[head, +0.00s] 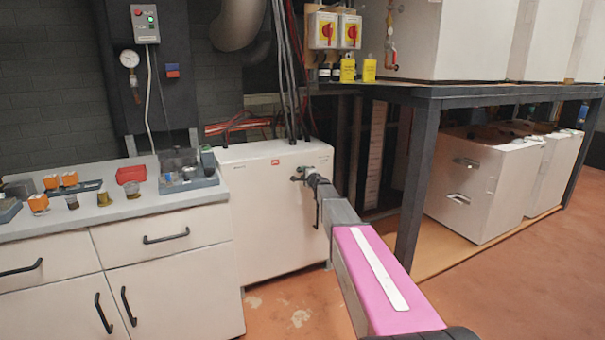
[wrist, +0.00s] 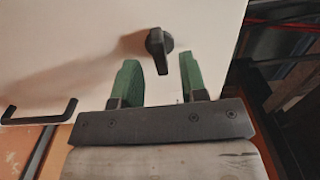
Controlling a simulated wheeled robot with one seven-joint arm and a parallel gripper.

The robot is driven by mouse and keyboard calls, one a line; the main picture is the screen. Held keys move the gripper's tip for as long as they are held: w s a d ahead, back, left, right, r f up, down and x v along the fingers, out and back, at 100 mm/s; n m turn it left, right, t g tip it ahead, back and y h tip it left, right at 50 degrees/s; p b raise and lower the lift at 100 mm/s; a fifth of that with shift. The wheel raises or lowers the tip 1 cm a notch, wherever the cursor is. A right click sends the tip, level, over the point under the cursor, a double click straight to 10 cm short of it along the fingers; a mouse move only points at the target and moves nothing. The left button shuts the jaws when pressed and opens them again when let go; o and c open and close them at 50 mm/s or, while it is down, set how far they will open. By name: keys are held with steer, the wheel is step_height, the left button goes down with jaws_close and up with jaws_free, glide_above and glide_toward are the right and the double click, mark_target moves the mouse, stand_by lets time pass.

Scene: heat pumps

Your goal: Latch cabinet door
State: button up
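The cabinet (head: 262,205) is a white floor-standing box between the drawer unit and the black rack in the head view. Its flat front door (wrist: 90,50) fills much of the wrist view. A black knob-like latch (wrist: 159,42) sticks out from the door. A dark U-shaped handle (wrist: 40,113) shows at the left. My gripper (wrist: 158,75) has two green fingers, spread apart and empty. The latch lies just beyond the fingertips, roughly between them in the picture; I see no contact. In the head view my gripper (head: 305,178) is at the upper right of the door, and the latch is mostly hidden behind it.
A drawer unit (head: 165,285) with a worktop of small parts stands left of the cabinet. The black rack's post (head: 418,190) stands close on the right of my arm. Cables run down behind the cabinet. The orange floor (head: 500,290) is open at the right.

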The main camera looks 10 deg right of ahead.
steer(key=shift+x, duration=1.2)
jaws_close()
